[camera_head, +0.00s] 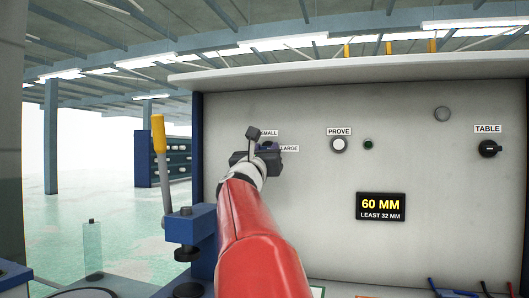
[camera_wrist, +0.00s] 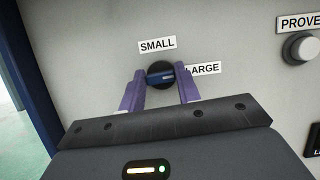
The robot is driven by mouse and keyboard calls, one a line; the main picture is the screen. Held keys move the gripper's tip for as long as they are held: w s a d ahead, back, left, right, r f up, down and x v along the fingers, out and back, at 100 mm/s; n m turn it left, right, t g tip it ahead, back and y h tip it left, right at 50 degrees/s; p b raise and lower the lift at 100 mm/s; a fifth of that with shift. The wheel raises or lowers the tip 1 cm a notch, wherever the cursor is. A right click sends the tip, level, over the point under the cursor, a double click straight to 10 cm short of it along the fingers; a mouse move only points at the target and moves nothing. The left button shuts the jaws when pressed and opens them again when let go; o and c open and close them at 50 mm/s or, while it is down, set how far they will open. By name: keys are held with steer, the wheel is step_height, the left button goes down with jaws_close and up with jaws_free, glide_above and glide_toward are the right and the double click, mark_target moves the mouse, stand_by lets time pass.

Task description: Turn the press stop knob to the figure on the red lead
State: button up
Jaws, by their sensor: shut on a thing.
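A black round knob with a blue bar (camera_wrist: 161,77) is on the grey panel between the labels SMALL (camera_wrist: 157,44) and LARGE (camera_wrist: 203,69). The bar lies nearly level, one end towards LARGE. My gripper (camera_wrist: 160,74) has its two purple fingers on either side of this knob, shut on it. In the head view my gripper (camera_head: 265,149) mostly hides the knob. A red lead (camera_head: 512,289) shows at the lower right edge; no figure on it is readable. No label in view reads press stop.
A display (camera_head: 380,206) reads 60 MM, LEAST 32 MM. A white PROVE button (camera_head: 338,145), a green lamp (camera_head: 368,144) and a black TABLE knob (camera_head: 488,149) are to the right. A yellow-handled lever (camera_head: 159,135) stands left. Blue and black leads lie near the red one.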

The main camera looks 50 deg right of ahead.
steer(key=n+t+y, duration=0.1)
steer(key=n, duration=0.2)
steer(key=n+t+y, duration=0.1)
steer(key=n, duration=0.3)
steer(key=n+t+y, duration=0.1)
steer(key=n+y, duration=0.1)
steer(key=n, duration=0.2)
steer(key=shift+s+r+t, duration=0.1)
steer(key=shift+r+t, duration=0.05)
steer(key=shift+t, duration=0.15)
steer(key=shift+n+y+p, duration=0.5)
steer(key=shift+n+y, duration=0.1)
steer(key=shift+n, duration=0.8)
steer(key=shift+n+y+p, duration=0.45)
steer(key=shift+n+y, duration=0.15)
steer(key=shift+n, duration=0.8)
steer(key=shift+n+y, duration=0.8)
steer(key=shift+n, duration=1.5)
steer(key=o, duration=1)
